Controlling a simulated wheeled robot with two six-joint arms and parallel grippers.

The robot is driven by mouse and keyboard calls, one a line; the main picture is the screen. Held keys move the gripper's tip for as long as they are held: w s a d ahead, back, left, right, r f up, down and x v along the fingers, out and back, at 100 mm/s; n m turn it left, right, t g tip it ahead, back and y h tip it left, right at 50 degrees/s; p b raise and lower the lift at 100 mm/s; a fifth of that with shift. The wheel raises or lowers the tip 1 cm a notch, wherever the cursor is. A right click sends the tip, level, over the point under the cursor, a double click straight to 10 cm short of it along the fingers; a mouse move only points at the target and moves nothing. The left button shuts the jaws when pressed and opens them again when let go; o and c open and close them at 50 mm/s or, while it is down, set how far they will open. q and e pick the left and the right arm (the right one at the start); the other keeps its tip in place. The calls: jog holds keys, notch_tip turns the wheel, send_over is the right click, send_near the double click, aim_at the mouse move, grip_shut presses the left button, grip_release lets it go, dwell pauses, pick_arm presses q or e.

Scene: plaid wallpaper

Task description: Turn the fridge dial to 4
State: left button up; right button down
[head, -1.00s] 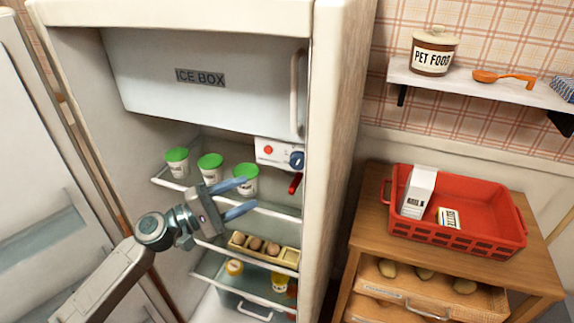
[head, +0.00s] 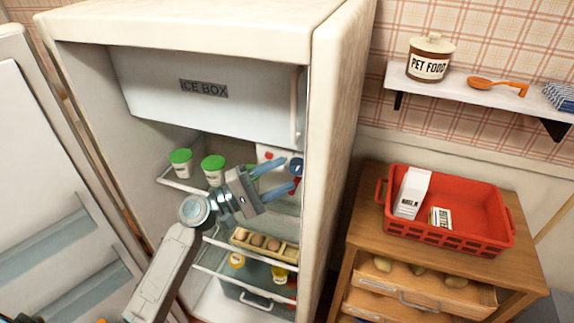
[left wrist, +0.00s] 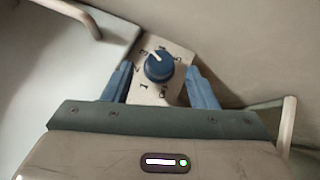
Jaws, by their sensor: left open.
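The fridge dial (left wrist: 159,67) is a dark blue round knob with a white pointer mark, on a pale panel (left wrist: 150,97) with digits around it. In the head view the dial (head: 296,167) shows under the ice box, partly behind my fingers. My left gripper (head: 281,177) is open and empty inside the fridge, in front of the panel. In the left wrist view its blue fingers (left wrist: 160,84) stand on either side of the panel, with the dial between and beyond them. My right gripper is out of view.
The ice box (head: 205,85) is above my left gripper. Green-lidded tubs (head: 181,162) stand on the shelf to the left; an egg tray (head: 265,243) is below. The fridge's right wall is close. A red crate (head: 470,215) stands on the cabinet outside.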

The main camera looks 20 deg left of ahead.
aim_at(297, 168)
pick_arm(q)
jog(key=shift+p+x, duration=0.4)
jog(key=shift+x, duration=0.7)
jog(key=c, duration=1)
